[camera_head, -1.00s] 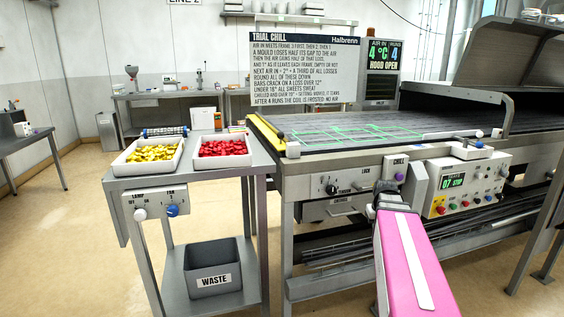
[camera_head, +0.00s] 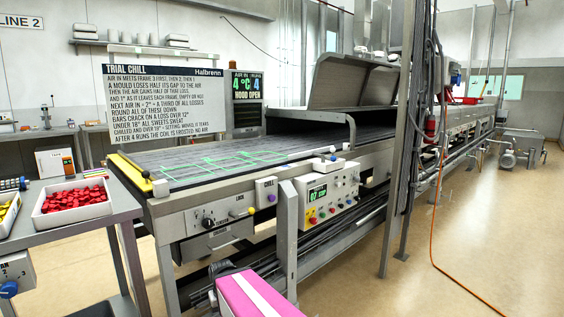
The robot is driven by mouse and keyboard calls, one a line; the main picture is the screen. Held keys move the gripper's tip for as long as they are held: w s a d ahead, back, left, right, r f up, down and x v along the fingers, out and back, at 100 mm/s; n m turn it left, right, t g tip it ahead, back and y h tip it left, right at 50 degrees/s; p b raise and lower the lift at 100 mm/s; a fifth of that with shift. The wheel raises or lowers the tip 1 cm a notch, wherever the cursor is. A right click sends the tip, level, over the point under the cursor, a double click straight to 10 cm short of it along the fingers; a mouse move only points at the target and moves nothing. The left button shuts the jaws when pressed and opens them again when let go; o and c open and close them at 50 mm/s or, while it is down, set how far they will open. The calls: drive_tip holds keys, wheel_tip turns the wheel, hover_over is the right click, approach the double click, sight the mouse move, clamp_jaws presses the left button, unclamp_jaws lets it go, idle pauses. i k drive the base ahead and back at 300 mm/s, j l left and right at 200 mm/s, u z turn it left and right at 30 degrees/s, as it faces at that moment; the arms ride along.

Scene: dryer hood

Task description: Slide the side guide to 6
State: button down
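The conveyor belt (camera_head: 240,150) runs away to the right, with green glowing lines on its near part. A pale block with a small knob (camera_head: 329,166) sits on the belt's front edge. I cannot tell which of these is the side guide, and no scale with a 6 is readable. My pink arm link shows at the bottom, but my gripper is out of view.
The machine front carries a knob panel (camera_head: 221,214), a CHILL box (camera_head: 266,192) and a control box reading 07 STOP (camera_head: 328,196). A grey post stands right of centre. A table with a tray of red pieces (camera_head: 73,203) is at left. Floor at right is mostly clear, with an orange hose.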

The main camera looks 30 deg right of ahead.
sight(324, 151)
drive_tip(key=k+z, duration=0.2)
drive_tip(key=z, duration=0.15)
drive_tip(key=k+l+z, duration=0.15)
drive_tip(key=z, duration=0.25)
drive_tip(key=k, duration=0.05)
